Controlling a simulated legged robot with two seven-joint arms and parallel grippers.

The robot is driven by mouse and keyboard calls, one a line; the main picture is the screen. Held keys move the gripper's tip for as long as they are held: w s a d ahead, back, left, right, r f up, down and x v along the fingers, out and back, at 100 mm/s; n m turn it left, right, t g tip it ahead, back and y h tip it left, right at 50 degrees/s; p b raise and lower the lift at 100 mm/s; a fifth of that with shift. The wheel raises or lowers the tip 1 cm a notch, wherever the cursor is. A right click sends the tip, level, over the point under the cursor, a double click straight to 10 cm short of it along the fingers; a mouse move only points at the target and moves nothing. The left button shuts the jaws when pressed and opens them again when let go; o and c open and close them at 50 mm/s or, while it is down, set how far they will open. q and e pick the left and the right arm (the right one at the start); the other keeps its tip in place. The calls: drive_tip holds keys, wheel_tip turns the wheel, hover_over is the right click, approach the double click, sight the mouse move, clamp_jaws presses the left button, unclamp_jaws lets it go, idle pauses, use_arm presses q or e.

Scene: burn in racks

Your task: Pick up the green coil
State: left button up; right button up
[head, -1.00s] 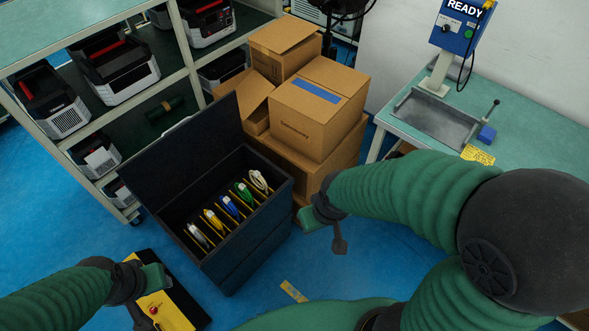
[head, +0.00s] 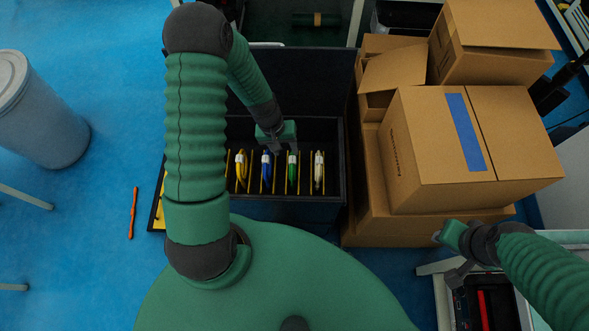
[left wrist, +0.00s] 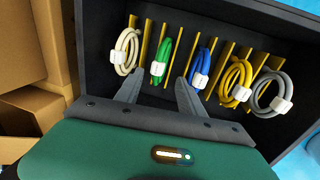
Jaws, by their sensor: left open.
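The green coil (head: 292,172) stands in a slot of the black case (head: 333,203), between the blue coil (head: 266,170) and the white coil (head: 319,171). In the left wrist view the green coil (left wrist: 161,61) has a white wrap and sits between yellow dividers. My left gripper (head: 277,147) is over the case. In the left wrist view its two fingers (left wrist: 158,88) are apart and empty, on either side of the space just short of the green coil and its divider. My right gripper (head: 452,257) is at the right, away from the case; its jaws are too small to judge.
A yellow coil (head: 241,170) stands left of the blue one, and a grey coil (left wrist: 272,93) shows in the left wrist view. The case lid (head: 310,75) is up. Cardboard boxes (head: 430,140) are stacked close to the case's right side. A bin (head: 40,115) stands far left.

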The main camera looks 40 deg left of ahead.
sight(292, 159)
use_arm(q)
drive_tip(key=f, duration=0.3)
drive_tip(key=w+d+f+b, duration=0.1)
drive_tip(key=f, duration=0.2)
drive_tip(key=w+f, duration=0.1)
drive_tip(key=f, duration=0.3)
drive_tip(key=shift+d, duration=0.45)
drive_tip(key=shift+a, duration=0.25)
drive_tip(key=shift+c, duration=1.3)
drive_tip(key=shift+a+f, duration=0.15)
drive_tip(key=shift+a, duration=0.05)
drive_tip(key=c, duration=0.5)
drive_tip(key=shift+c, duration=1)
drive_tip(key=shift+d, duration=0.2)
clamp_jaws()
use_arm(e)
drive_tip(key=shift+a+f, duration=0.55)
drive_tip(key=shift+f, duration=0.1)
drive_tip(key=shift+d, duration=0.1)
